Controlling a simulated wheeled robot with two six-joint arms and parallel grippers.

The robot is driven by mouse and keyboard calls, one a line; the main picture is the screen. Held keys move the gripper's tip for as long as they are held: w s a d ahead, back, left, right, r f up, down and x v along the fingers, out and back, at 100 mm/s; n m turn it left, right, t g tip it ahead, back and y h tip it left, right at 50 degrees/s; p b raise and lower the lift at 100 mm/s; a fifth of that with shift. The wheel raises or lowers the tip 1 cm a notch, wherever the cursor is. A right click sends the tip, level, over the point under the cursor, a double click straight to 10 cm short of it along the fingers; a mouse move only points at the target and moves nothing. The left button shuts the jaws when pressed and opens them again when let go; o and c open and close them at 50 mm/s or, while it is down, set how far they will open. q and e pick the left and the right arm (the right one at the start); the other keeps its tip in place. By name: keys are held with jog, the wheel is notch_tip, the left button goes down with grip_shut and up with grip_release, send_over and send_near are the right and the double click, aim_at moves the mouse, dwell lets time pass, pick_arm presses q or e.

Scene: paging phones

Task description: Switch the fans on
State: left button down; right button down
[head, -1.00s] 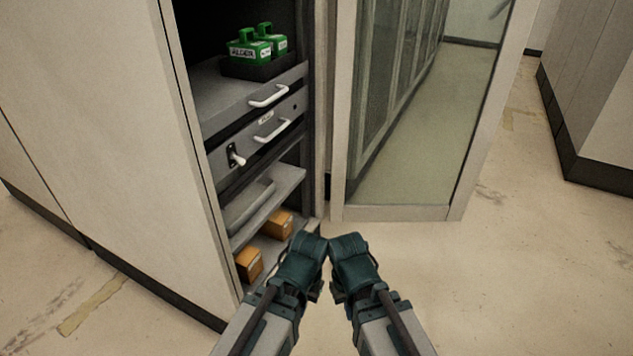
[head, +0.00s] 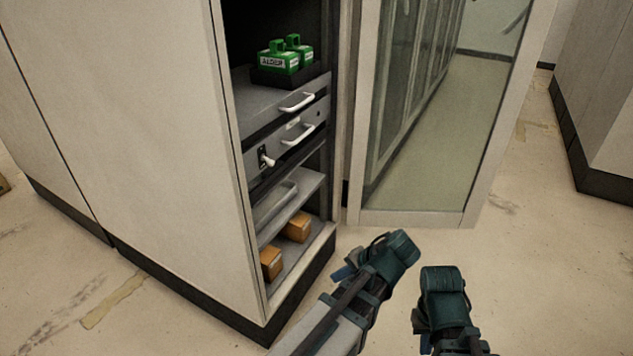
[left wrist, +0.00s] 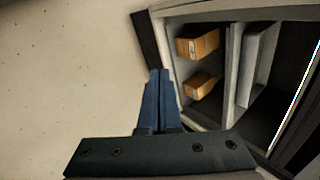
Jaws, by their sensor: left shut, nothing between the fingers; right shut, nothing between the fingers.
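A lever switch with a white knob (head: 267,160) sits on a dark plate on a grey panel in the open cabinet, its knob sticking out and low on the plate. Whether it works the fans is not shown. My left gripper (head: 342,273) is shut and empty, outside the cabinet, below and right of the lever and apart from it. Its blue fingers, closed together, show in the left wrist view (left wrist: 157,75). My right gripper (head: 420,318) is shut and empty, further right over the floor; its fingers are mostly hidden.
White handles (head: 297,101) are on the drawer fronts. Green boxes (head: 285,58) stand in a dark tray on top. Orange boxes (head: 297,228) lie on the bottom shelf, also in the left wrist view (left wrist: 198,45). The glazed door (head: 425,130) stands open at right. Floor in front is clear.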

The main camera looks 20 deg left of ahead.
pick_arm(q)
jog(key=w+a+r+n+y+p, duration=0.1)
jog(key=w+a+r+y, duration=0.5)
jog(key=a+r, duration=0.35)
jog(key=n+y, duration=0.1)
jog(key=y, duration=0.4)
send_near(269, 161)
notch_tip(269, 161, down, 3)
jog(key=shift+w+a+p, duration=0.15)
jog(key=shift+a, duration=1.25)
jog(key=shift+w+a+p, duration=0.15)
jog(key=shift+a, duration=1.3)
jog(key=shift+w+a+p, duration=0.15)
jog(key=shift+w+a, duration=0.05)
jog(key=shift+a, duration=1.2)
jog(key=shift+r, duration=0.15)
jog(key=shift+r+p, duration=0.6)
jog(key=shift+p, duration=0.2)
jog(key=shift+f, duration=0.15)
jog(key=shift+f+b, duration=0.5)
jog(key=shift+b, duration=0.2)
